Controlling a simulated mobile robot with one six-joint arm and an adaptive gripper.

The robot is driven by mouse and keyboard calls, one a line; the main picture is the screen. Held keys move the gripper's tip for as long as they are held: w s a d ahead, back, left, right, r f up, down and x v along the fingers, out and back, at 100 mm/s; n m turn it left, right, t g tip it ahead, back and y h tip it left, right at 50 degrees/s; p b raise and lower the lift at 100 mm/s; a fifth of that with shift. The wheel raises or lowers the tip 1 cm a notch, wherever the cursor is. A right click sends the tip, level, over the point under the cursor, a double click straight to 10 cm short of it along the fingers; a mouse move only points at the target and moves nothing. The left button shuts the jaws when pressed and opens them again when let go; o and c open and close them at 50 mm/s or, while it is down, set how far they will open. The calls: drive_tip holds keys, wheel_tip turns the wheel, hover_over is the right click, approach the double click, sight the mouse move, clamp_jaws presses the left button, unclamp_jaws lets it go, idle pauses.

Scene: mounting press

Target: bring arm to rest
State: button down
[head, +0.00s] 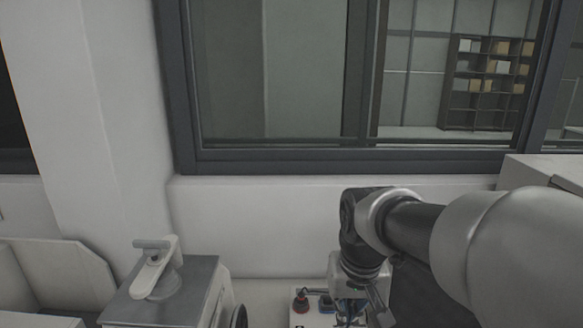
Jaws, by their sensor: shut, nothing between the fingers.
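My arm (410,228) reaches in from the right and bends down at the wrist. My gripper (350,308) points down at the bottom edge of the head view. Its fingers are small and partly cut off by the frame; it is shut and empty.
A grey machine with a lever handle (155,268) on its top (190,285) stands at the lower left. A white wall and a dark-framed window (330,160) stand behind. A pale box (545,172) is at right.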

drive_tip(key=s+d+t+b, duration=0.1)
drive_tip(key=s+d, duration=0.1)
drive_tip(key=s, duration=0.7)
drive_tip(key=s+d+f+t, duration=0.1)
drive_tip(key=s+d, duration=0.1)
drive_tip(key=s, duration=0.8)
drive_tip(key=shift+b, duration=0.4)
drive_tip(key=c, duration=2.3)
unclamp_jaws()
drive_tip(key=shift+d, duration=0.1)
